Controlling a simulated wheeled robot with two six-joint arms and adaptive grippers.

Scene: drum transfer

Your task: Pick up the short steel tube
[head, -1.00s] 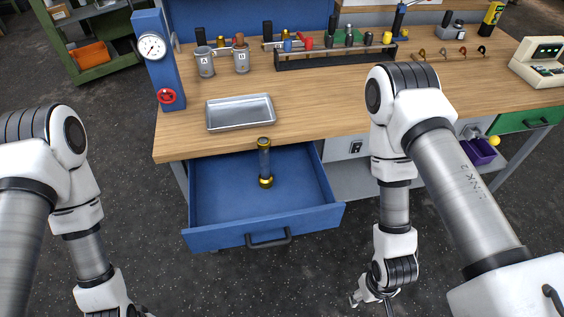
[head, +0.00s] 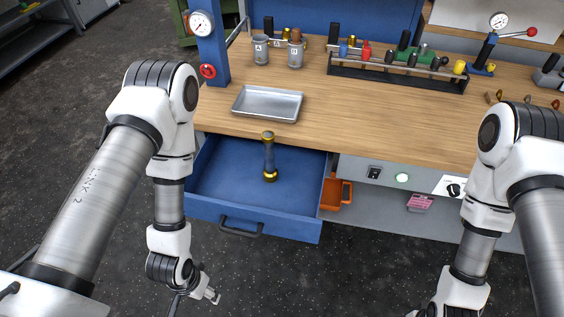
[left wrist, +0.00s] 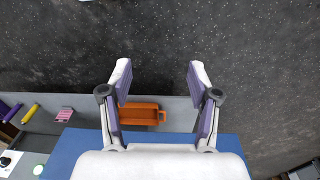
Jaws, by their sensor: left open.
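A metal tray (head: 268,104) lies on the wooden bench (head: 400,125) above the drawer. Two cups stand behind it, with a blue gauge post (head: 211,50) at the left. An orange bin (head: 337,193) sits right of the drawer. The floor in front is clear.

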